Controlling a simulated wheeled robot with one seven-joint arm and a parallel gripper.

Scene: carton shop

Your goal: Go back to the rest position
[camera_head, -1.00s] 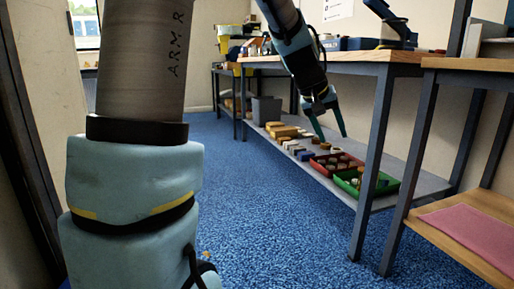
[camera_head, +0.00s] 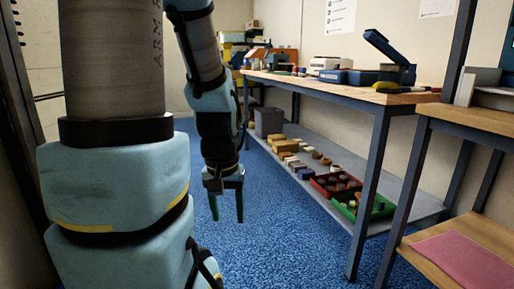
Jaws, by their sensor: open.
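My gripper (camera_head: 227,207) hangs at the end of my arm near the middle left of the view, its two green fingers pointing down and apart. It is open, and nothing shows between the fingers. It is over the blue carpet (camera_head: 275,225), in the open aisle to the left of the workbench (camera_head: 345,83). No object touches it.
The bench's lower shelf (camera_head: 345,170) bears a red tray (camera_head: 334,186), a green tray (camera_head: 363,207) and several small blocks. A grey bin (camera_head: 268,122) stands farther back. A second bench with a pink mat (camera_head: 464,262) is at the right. The carpeted aisle is free.

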